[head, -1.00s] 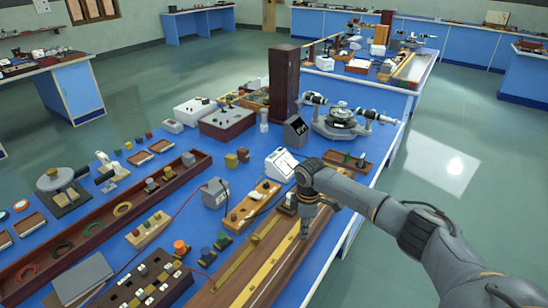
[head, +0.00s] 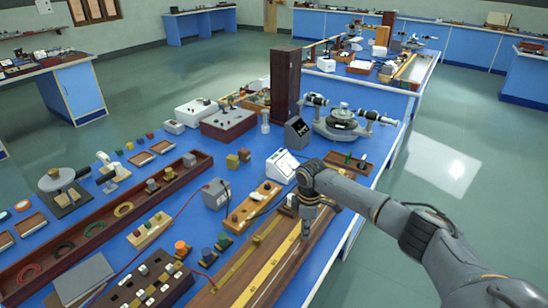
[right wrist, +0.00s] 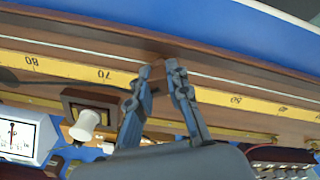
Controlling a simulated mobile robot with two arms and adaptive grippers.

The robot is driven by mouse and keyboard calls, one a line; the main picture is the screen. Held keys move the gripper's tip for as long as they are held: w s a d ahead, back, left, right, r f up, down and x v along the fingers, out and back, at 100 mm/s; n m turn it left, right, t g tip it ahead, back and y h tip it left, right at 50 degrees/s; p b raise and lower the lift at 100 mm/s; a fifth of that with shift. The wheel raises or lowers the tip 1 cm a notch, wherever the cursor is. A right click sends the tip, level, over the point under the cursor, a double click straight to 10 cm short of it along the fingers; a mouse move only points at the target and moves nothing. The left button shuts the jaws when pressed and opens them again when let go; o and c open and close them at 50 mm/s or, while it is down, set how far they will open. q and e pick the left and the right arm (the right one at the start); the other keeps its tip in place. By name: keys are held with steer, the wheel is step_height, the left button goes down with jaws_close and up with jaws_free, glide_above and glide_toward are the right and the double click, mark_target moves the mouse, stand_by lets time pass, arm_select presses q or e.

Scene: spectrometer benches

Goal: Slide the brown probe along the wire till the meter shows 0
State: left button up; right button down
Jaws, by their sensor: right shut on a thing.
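The brown probe (right wrist: 158,78) is between the fingertips of my right gripper (right wrist: 161,72), which is shut on it. In the head view my right gripper (head: 305,228) points down over the long wooden wire board (head: 312,250). The thin wire (right wrist: 225,77) runs beside a yellow scale (right wrist: 50,66). The gripper stands between the marks 70 and 50, covering part of the scale. I cannot tell whether the probe touches the wire. The white meter (head: 282,164) also shows in the right wrist view (right wrist: 22,138); its needle is near the dial's middle, but the exact reading is too small. My left gripper is out of view.
A wooden strip with terminals (head: 254,203) and a grey box (head: 215,193) stand left of the board. A plug-key box (head: 145,287) is at the front. A spectrometer (head: 342,122) stands behind. The bench's right edge is close to the board; open floor lies beyond.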

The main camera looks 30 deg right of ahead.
steer(key=shift+s+a+f, duration=0.1)
steer(key=shift+s+f, duration=0.1)
steer(key=shift+f, duration=0.1)
steer(key=c, duration=1.5)
jaws_free()
steer(key=o, duration=0.3)
steer(key=shift+w, duration=0.25)
steer(key=shift+r, duration=0.1)
